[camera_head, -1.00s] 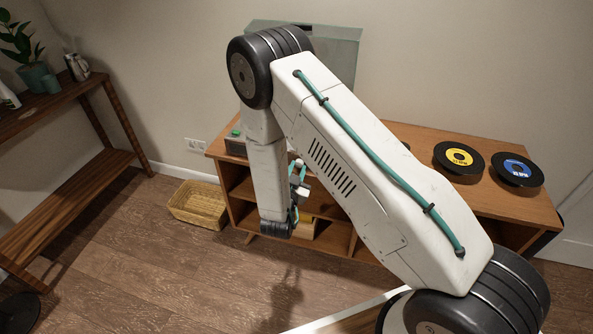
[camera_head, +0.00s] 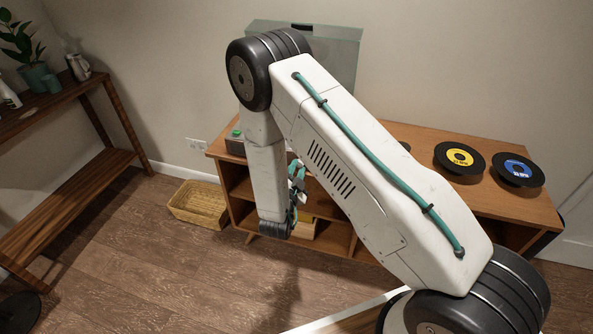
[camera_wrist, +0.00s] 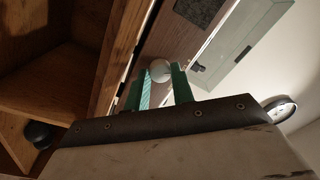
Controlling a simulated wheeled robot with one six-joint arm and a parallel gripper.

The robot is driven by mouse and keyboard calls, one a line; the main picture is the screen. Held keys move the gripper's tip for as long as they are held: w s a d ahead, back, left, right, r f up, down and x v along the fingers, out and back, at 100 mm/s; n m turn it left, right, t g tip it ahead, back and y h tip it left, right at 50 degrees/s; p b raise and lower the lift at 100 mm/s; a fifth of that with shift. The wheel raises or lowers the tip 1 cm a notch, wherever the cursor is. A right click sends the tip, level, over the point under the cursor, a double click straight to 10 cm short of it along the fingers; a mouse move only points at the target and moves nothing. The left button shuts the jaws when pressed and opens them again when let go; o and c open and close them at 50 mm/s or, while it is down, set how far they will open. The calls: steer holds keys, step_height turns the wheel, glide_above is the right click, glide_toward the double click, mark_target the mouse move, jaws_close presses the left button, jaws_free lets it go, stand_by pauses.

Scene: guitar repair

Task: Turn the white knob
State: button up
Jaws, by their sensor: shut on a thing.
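The white knob (camera_wrist: 159,70) is a small pale round piece in the wrist view, on the front of a wood-toned unit. My gripper (camera_wrist: 163,74) has its two green fingers on either side of the knob and is shut on it. In the head view my gripper (camera_head: 297,174) shows only partly, at the front edge of the wooden cabinet (camera_head: 222,152). My own arm crosses that view, and I cannot make out the knob there.
Two discs, one with a yellow label (camera_head: 459,157) and one with a blue label (camera_head: 517,168), lie on the cabinet top. A grey-green lid (camera_head: 340,48) stands at the back. A wicker basket (camera_head: 199,204) sits on the floor left of the cabinet. A wooden shelf (camera_head: 60,207) stands far left.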

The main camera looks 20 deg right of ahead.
steer(key=o, duration=1)
steer(key=v, duration=0.7)
steer(key=shift+s+a, duration=0.25)
steer(key=shift+s, duration=0.1)
steer(key=shift+f, duration=0.1)
